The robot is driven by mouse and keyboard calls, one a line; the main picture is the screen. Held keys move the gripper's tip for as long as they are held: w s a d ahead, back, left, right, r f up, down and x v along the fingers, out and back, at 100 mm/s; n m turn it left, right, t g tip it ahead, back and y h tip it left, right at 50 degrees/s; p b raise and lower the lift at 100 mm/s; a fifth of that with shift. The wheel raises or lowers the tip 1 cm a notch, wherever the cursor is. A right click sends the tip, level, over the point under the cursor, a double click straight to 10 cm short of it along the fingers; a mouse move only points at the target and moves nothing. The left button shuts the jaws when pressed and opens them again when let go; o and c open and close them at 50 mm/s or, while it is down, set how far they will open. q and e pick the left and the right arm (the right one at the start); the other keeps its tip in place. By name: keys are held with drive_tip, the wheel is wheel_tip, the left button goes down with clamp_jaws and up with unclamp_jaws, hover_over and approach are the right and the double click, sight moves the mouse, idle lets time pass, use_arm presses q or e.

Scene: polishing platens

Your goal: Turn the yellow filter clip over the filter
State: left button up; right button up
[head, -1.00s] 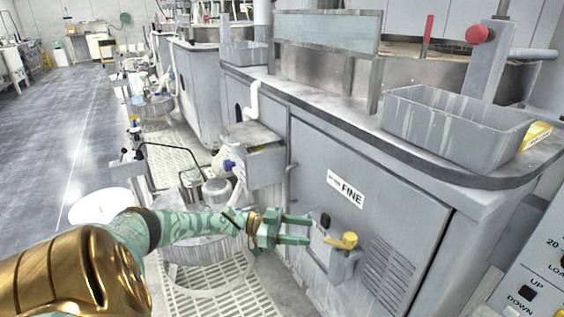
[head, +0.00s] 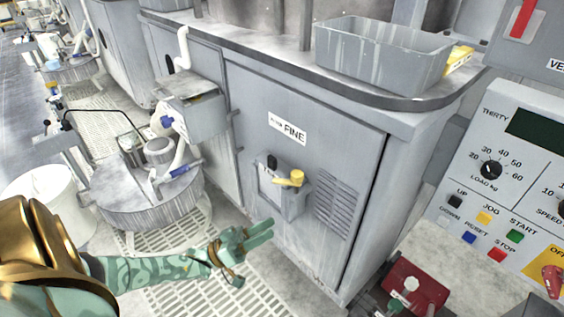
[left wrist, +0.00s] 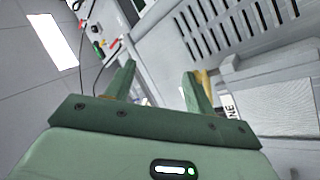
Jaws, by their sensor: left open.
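The yellow filter clip (head: 290,180) sits at the top right of a small grey filter housing (head: 291,205) on the front of the grey cabinet. Its yellow arm points left, toward a black knob (head: 272,162) on the same housing. The filter itself cannot be told apart inside the housing. My left gripper (head: 266,231) is open and empty, below and a little left of the housing, apart from the clip. In the left wrist view its two fingers (left wrist: 158,82) are spread with nothing between them. A yellow patch shows behind the right finger there.
The cabinet (head: 330,150) bears a FINE label and vents right of the housing. A grey metal box (head: 205,118) and a round drum (head: 145,210) stand left. A control panel (head: 500,190) and a red box (head: 415,288) are at right. The floor grating below the gripper is clear.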

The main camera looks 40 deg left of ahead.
use_arm(q)
drive_tip(key=d+r+n+t+y, duration=0.3)
drive_tip(key=d+n+t+y, duration=0.15)
drive_tip(key=n+y, duration=0.7)
drive_tip(key=n+g+y+b, duration=0.3)
drive_tip(key=n+g+y, duration=0.65)
drive_tip(key=n, duration=2.05)
approach(296, 179)
drive_tip(key=f+x, duration=0.1)
drive_tip(key=x, duration=0.3)
drive_tip(key=shift+y, duration=0.3)
drive_tip(key=x, duration=0.3)
drive_tip(key=b+x, duration=0.1)
drive_tip(key=x, duration=0.2)
drive_tip(key=shift+d+r, duration=0.1)
drive_tip(key=shift+r, duration=0.1)
drive_tip(key=shift+w+r+n+b, duration=0.1)
drive_tip(key=shift+w+n+b, duration=0.1)
drive_tip(key=shift+n+b, duration=0.1)
use_arm(e)
drive_tip(key=w+r+n+t+h, duration=0.1)
drive_tip(key=w+r, duration=0.3)
drive_tip(key=w, duration=1.1)
drive_tip(key=shift+w+a+r+n+t, duration=0.15)
drive_tip(key=shift+w+a+n+t, duration=0.2)
drive_tip(key=shift+n, duration=0.25)
